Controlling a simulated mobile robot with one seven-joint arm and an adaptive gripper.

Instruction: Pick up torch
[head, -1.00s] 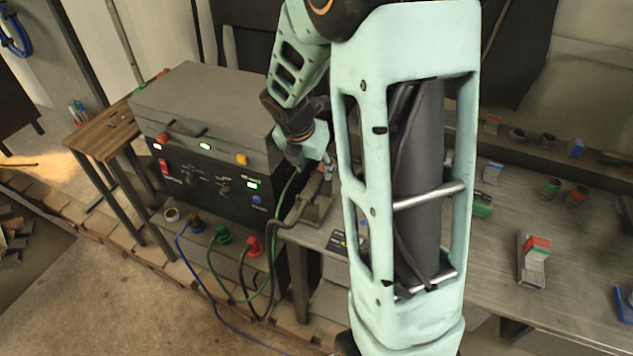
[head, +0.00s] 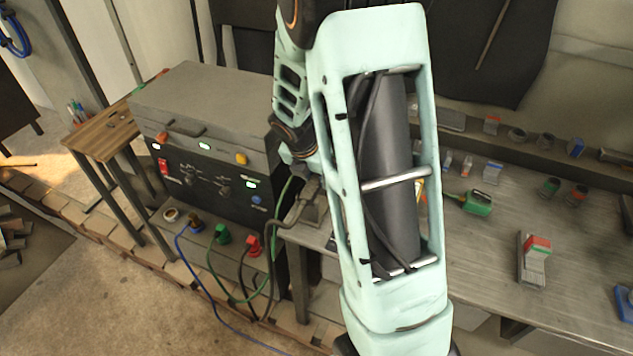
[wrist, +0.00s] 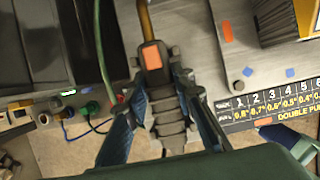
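The torch (wrist: 155,72) is in the wrist view, a dark grey ribbed body with an orange patch near its upper end and a brass-coloured neck running up. My gripper (wrist: 163,80) has its two teal fingers on either side of this body, with the fingertips beside it. Whether the fingers press on it or stand just clear cannot be told. In the head view my own arm hides the gripper and the torch.
The grey machine (head: 205,105) with hoses stands left of my arm. The metal workbench (head: 490,250) holds a green bottle-like thing (head: 477,202) and a red-topped block (head: 535,250). A number chart (wrist: 275,108) lies right of my gripper. A green cable (wrist: 100,50) runs close on its left.

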